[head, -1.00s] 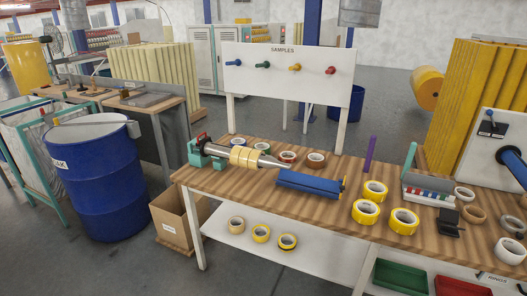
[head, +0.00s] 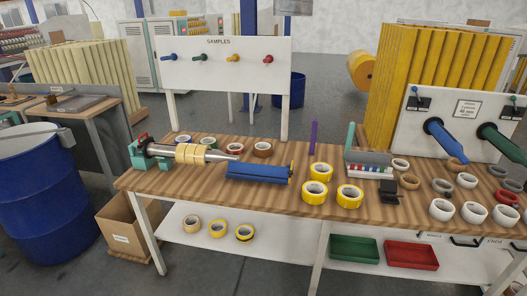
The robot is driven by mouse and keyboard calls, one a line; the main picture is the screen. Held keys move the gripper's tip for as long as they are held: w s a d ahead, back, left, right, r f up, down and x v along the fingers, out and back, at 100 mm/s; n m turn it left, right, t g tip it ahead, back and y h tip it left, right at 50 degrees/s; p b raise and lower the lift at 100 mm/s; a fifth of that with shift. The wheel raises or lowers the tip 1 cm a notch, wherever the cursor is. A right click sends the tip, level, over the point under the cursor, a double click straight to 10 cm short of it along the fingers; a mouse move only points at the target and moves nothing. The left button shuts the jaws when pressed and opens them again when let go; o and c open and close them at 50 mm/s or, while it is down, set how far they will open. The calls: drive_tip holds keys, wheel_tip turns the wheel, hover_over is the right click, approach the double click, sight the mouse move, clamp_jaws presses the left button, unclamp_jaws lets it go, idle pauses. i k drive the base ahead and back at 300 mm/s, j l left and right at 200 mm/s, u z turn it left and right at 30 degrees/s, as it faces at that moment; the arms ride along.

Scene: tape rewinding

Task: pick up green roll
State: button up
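A tape roll that looks green (head: 209,141) lies at the back left of the wooden table, just behind the spindle machine. It is small in the picture and partly hidden by the machine's yellow rolls. A bluish roll (head: 184,139) is to its left, and a red roll (head: 236,146) and a brown roll (head: 262,149) are to its right. My gripper is not in view.
The wooden table (head: 290,195) also holds a blue roller (head: 258,172), yellow rolls (head: 317,191), and several white and grey rolls at right. A samples board (head: 225,65) stands behind. A blue drum (head: 40,195) and cardboard box (head: 128,224) stand at left.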

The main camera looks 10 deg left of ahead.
sight(212, 141)
drive_tip(key=i+j, duration=0.25)
drive_tip(key=j, duration=0.2)
drive_tip(key=i+j, duration=0.55)
drive_tip(key=j, duration=0.3)
drive_tip(key=i+j, duration=0.25)
drive_tip(key=j, duration=0.15)
drive_tip(key=i+j, duration=0.3)
drive_tip(key=j, duration=0.15)
drive_tip(key=i+j, duration=0.25)
drive_tip(key=j, duration=0.15)
drive_tip(key=i+j, duration=0.25)
drive_tip(key=j, duration=0.2)
drive_tip(key=i+j, duration=0.25)
drive_tip(key=j, duration=0.2)
